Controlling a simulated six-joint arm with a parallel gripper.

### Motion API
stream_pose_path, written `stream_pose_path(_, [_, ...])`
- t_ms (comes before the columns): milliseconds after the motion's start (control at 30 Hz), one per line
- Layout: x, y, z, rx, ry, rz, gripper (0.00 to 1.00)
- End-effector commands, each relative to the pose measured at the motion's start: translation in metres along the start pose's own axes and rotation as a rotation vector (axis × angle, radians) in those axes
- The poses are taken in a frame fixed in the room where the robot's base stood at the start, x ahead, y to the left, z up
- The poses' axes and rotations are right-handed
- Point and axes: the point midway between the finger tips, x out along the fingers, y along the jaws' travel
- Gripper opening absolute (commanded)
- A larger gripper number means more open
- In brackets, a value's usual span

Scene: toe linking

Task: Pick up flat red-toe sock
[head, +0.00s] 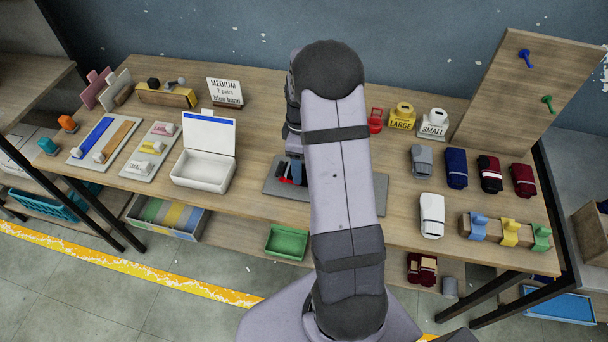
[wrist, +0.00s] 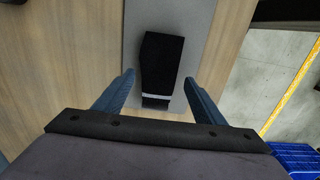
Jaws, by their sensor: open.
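A dark, nearly black sock (wrist: 161,60) with a pale band near its lower end lies on a grey board (wrist: 134,20) in the wrist view. No red toe shows in that view. My gripper (wrist: 159,78) is open, with one blue finger on each side of the sock's lower part and nothing clearly held. In the head view my arm covers most of the grey board (head: 372,203). A small red patch (head: 283,190) shows beside the blue fingers there; I cannot tell whether it is part of the same sock.
An open white box (head: 203,172) stands left of the board. Rolled socks, including a blue one (head: 456,168) and a white one (head: 432,216), lie to the right. A pegboard (head: 535,80) leans at the back right.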

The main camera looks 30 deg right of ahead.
Motion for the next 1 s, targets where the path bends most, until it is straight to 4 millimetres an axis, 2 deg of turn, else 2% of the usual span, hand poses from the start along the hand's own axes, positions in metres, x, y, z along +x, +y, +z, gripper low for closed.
stream_pose_path(333, [0.031, 0.000, 0.000, 0.000, 0.000, 0.000, 0.64])
stream_pose_path(1000, [0.035, 0.000, 0.000, 0.000, 0.000, 0.001, 0.64])
